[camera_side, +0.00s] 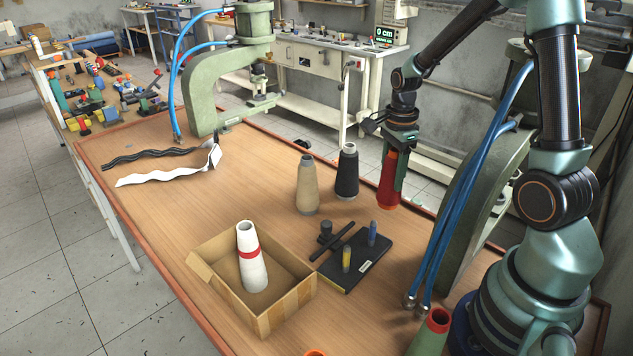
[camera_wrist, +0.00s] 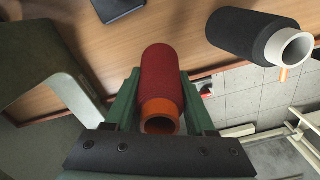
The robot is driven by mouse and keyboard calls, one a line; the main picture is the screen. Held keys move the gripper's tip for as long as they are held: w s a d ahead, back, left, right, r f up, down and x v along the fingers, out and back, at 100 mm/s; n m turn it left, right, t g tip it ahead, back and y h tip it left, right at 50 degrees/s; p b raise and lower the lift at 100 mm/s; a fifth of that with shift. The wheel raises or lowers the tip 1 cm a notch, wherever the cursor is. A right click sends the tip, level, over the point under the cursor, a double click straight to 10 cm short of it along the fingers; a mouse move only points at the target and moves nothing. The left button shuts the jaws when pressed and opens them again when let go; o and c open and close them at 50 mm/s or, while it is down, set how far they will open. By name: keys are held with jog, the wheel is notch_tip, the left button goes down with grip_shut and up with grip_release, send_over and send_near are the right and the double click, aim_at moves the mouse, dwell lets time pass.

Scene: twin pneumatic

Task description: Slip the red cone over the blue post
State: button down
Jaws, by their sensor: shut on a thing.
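The red cone (camera_side: 388,182) is in my gripper (camera_side: 398,150), which is shut on its upper part. It hangs roughly upright above the table's right side, behind and to the right of the blue post. In the wrist view my gripper (camera_wrist: 160,100) has a finger on each side of the red cone (camera_wrist: 160,72), whose orange open end faces the camera. The blue post (camera_side: 372,233) stands bare on a black board (camera_side: 377,259), with a yellow post (camera_side: 346,258) beside it. The blue post cannot be made out in the wrist view.
A black cone (camera_side: 347,174) and a tan cone (camera_side: 307,188) stand left of the red cone. An open cardboard box (camera_side: 285,317) holds a white cone with a red band (camera_side: 250,258). A green press with blue hoses (camera_side: 470,215) rises close on the right.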

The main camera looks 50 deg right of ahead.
notch_tip(320, 180, up, 16)
jog(key=s+a+f, duration=0.2)
jog(key=a, duration=0.4)
jog(key=s+a+f, duration=0.1)
jog(key=s+a, duration=0.1)
jog(key=a, duration=0.4)
jog(key=shift+f, duration=0.35)
jog(key=shift+s, duration=0.1)
jog(key=shift+f, duration=2.9)
jog(key=shift+f, duration=4)
jog(key=shift+c, duration=0.8)
grip_release()
